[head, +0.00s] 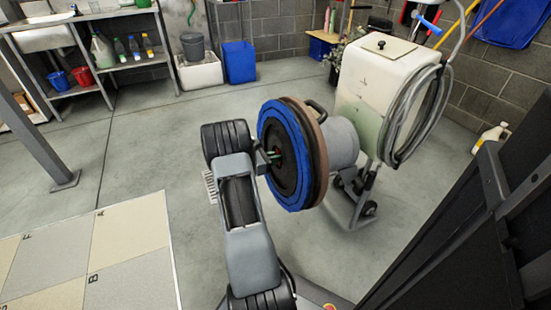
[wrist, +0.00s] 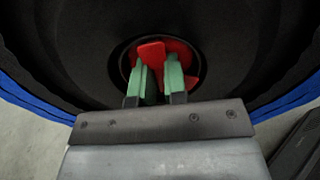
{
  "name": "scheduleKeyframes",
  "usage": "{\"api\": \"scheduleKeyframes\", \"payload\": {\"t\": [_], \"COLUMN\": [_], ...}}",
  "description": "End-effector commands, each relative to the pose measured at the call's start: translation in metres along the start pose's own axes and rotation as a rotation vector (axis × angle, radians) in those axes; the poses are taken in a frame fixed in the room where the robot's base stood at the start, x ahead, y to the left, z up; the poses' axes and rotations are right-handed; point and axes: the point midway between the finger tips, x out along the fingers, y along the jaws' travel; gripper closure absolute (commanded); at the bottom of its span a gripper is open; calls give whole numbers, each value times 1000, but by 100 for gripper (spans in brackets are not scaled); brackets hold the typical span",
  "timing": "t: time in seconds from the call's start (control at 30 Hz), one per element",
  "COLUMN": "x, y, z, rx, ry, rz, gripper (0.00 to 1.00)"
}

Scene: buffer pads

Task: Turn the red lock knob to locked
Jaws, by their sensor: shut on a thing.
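The red lock knob (wrist: 151,52) sits in a round recess at the centre of the black pad holder (wrist: 75,50). Its red lobes show above, between and to the right of my green fingertips. My gripper (wrist: 157,74) is shut on the knob, and the fingers cover part of it. In the head view, my gripper (head: 271,157) reaches the centre of the disc from the left. The blue pad (head: 267,130) rings the disc, which stands on edge. Only a speck of the knob (head: 278,152) shows there. I cannot read a lock mark.
A brown disc (head: 318,150) and a grey housing (head: 343,142) lie behind the blue pad. A cream tank (head: 375,95) on a wheeled frame with a coiled hose (head: 393,145) stands at the right. A dark frame (head: 470,240) fills the lower right.

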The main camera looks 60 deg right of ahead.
Motion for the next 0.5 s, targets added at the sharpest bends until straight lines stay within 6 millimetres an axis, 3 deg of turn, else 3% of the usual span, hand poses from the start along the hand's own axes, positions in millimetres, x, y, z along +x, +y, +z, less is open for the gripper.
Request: {"api": "scheduleKeyframes", "payload": {"t": [0.5], "x": [0], "y": [0], "z": [-4], "rx": [470], "ry": [0], "rz": [1], "gripper": [100]}}
